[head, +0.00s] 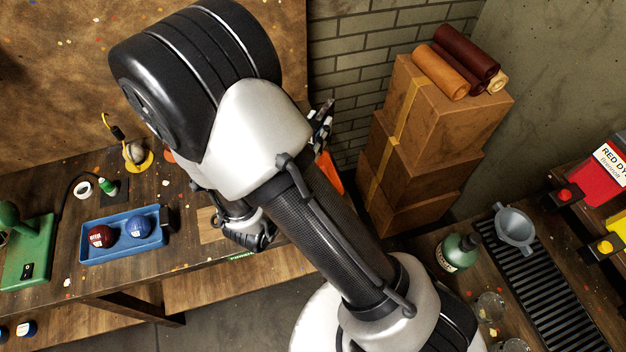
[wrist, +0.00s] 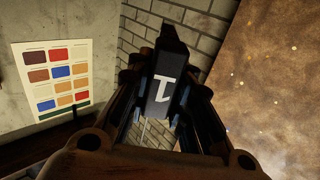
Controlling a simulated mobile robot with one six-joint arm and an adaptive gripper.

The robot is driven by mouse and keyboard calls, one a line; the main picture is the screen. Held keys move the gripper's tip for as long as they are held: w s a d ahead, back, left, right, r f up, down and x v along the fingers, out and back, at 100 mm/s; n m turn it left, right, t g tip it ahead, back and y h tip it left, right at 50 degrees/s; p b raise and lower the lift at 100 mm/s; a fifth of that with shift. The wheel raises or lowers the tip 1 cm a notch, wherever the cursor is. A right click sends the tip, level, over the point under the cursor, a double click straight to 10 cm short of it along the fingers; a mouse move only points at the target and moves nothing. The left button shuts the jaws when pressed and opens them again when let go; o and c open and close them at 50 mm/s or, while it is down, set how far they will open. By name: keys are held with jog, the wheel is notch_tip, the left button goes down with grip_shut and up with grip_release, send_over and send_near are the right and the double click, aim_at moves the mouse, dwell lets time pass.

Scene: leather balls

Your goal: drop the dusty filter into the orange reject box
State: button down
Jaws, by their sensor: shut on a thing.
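My gripper (head: 321,114) shows only in part in the head view, beyond the white wrist link and in front of the brick wall. In the wrist view my gripper (wrist: 163,62) is shut on a dark block with a white mark (wrist: 164,92). I take this block for the filter; no dust can be made out on it. An orange piece (head: 328,172) shows beside my arm, below the gripper in the picture. It may be the orange reject box, but my arm hides most of it. Neither the box's opening nor its distance from the gripper can be told.
Stacked cardboard boxes (head: 415,135) with leather rolls stand right of my arm. The left bench holds a blue tray (head: 92,256) with red and blue balls. The right bench holds a green bottle (head: 457,252) and a grey strainer (head: 515,228). A colour chart (wrist: 56,77) hangs on the wall.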

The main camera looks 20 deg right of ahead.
notch_tip(320, 180, down, 17)
jog(key=b, duration=0.4)
jog(key=shift+w+f, duration=0.1)
jog(key=shift+f, duration=0.05)
jog(key=shift+f+b, duration=0.55)
jog(key=shift+b, duration=0.25)
jog(key=c, duration=1.4)
grip_release()
jog(key=shift+c, duration=0.2)
jog(key=r+p+v, duration=0.1)
jog(key=p+v, duration=0.1)
jog(key=v, duration=1)
jog(key=shift+r, duration=0.15)
